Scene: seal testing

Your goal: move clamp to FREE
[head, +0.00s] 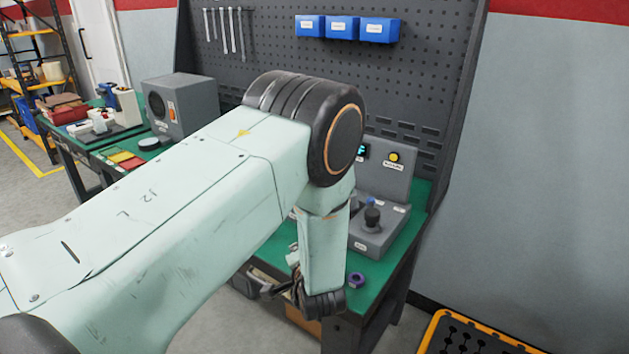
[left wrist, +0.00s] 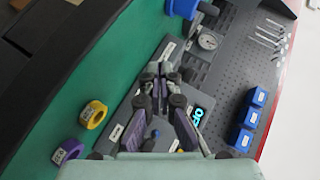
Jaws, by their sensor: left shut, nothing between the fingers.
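The grey test station (head: 385,180) stands on the green bench top, partly hidden by my left arm. It has a display, a yellow button (head: 394,157), a black knob (head: 372,217) and a small blue part (head: 370,202). I cannot tell which part is the clamp, and the labels are too small to read. In the left wrist view the station's lit display (left wrist: 197,115) and a blue-tipped lever (left wrist: 155,133) show near my fingers. My left gripper (left wrist: 160,70) is shut and empty in front of the station; in the head view it is mostly hidden by its arm. My right gripper is not visible.
A purple ring (head: 356,280) lies near the bench's front edge. A yellow ring (left wrist: 93,114) shows in the left wrist view. A pressure gauge (left wrist: 208,41) is beside the pegboard (head: 420,75), which carries blue bins (head: 342,27). A grey box (head: 181,105) stands further left.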

